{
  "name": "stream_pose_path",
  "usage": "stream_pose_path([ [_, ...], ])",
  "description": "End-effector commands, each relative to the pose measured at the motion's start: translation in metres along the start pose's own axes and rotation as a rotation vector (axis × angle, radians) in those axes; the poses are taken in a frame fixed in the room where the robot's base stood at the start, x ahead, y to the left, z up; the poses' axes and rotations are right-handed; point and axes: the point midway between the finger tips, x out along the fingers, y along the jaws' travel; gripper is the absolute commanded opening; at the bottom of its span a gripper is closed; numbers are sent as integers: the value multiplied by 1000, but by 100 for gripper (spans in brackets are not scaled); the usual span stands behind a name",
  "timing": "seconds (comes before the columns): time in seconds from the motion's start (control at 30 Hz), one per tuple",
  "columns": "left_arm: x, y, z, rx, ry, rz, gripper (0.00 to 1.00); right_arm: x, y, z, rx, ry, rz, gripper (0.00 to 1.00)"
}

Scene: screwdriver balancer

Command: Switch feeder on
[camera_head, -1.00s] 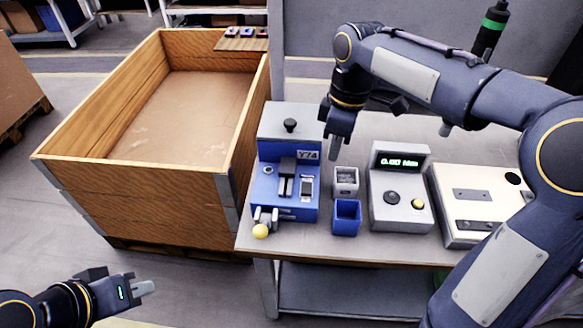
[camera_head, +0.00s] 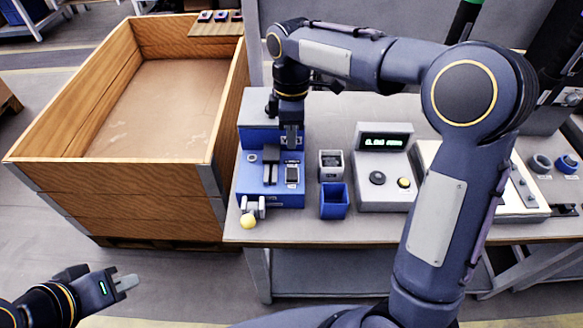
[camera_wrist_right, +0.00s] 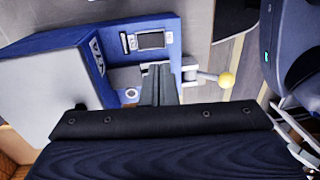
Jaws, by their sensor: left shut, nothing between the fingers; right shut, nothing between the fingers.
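The feeder is a blue machine (camera_head: 255,193) with a grey top at the left end of the bench, marked Y74. In the right wrist view the switch (camera_wrist_right: 150,40) shows near the top, on the blue face. My right gripper (camera_head: 291,143) is shut and empty, fingers down, above the feeder just behind the switch. In the right wrist view its fingers (camera_wrist_right: 161,72) appear below the switch; contact cannot be told. My left gripper (camera_head: 127,282) is shut and empty, low at left, away from the bench.
A yellow-knobbed lever (camera_head: 248,221) sticks out at the feeder's front. A blue bin (camera_head: 334,203) and a grey holder (camera_head: 331,164) stand to its right, then a torque meter (camera_head: 384,190). A large wooden crate (camera_head: 120,187) stands left of the bench.

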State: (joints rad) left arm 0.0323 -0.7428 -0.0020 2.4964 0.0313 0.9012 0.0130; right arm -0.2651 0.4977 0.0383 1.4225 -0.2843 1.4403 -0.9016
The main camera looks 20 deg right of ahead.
Motion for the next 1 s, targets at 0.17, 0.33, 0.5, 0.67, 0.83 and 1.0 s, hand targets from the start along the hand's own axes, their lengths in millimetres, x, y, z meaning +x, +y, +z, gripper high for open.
stream_pose_path([
  [0.17,2,-1,1,0,0,0,0,42,-1,1,0,-2,-4,0],
  [0.33,1,-1,1,0,0,0,0,72,-1,1,1,-2,-4,0],
  [0.5,1,0,0,0,0,0,0,92,0,0,0,-1,-2,0],
  [0.67,1,0,0,0,0,0,0,98,0,0,1,0,0,0],
  [0.83,1,0,0,0,0,0,0,99,0,0,1,1,0,0],
  [1.0,2,-1,1,0,0,0,0,101,0,0,1,0,0,0],
])
